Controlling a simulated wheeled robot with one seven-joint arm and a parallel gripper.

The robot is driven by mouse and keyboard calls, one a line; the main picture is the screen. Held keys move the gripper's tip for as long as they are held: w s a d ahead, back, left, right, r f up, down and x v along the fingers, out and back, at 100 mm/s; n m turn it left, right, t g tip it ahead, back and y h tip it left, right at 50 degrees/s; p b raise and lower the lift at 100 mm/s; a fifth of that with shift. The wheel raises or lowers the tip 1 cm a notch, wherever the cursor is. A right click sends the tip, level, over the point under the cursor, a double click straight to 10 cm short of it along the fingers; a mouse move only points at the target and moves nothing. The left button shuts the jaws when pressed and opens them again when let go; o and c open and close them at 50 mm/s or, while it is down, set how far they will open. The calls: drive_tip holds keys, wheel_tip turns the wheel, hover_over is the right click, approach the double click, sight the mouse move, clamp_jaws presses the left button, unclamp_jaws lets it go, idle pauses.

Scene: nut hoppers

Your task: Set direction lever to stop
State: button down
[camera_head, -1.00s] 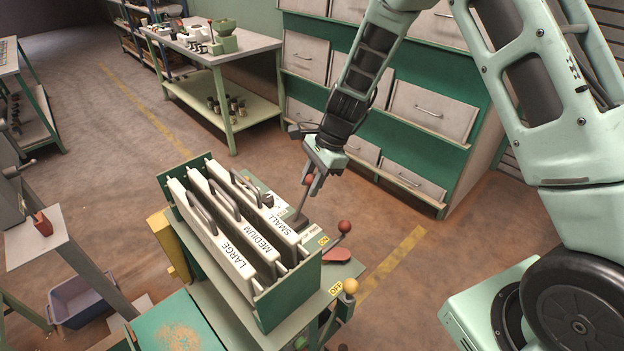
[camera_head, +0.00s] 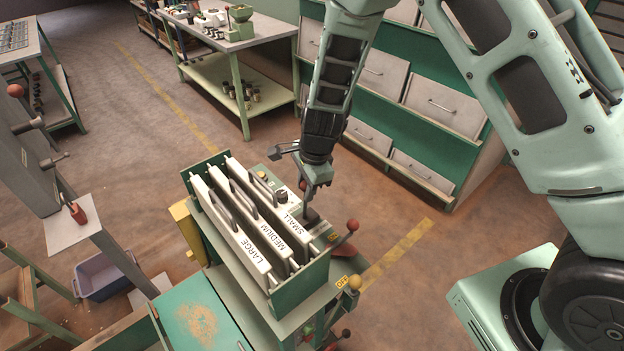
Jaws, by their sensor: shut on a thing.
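The machine with slide-in panels marked LARGE, MEDIUM and SMALL (camera_head: 297,221) stands at the centre. The lever stands near upright, leaning slightly left. The fingers hide part of its shaft, and the labels beside it are too small or covered to read.
A second red-knobbed lever (camera_head: 352,225) and a yellow-knobbed lever (camera_head: 355,282) by an OFF label stick out at the machine's right. A green drawer cabinet (camera_head: 400,120) stands close behind my arm.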

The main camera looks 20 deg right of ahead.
drive_tip(key=shift+s+a, duration=0.2)
drive_tip(key=shift+a, duration=0.3)
drive_tip(key=c, duration=1.1)
unclamp_jaws()
drive_tip(key=shift+c, duration=0.2)
drive_tip(key=shift+d+r, duration=0.1)
wheel_tip(320, 180, up, 17)
drive_tip(key=s+d, duration=0.2)
drive_tip(key=shift+d+b, duration=0.2)
drive_tip(key=shift+b, duration=0.2)
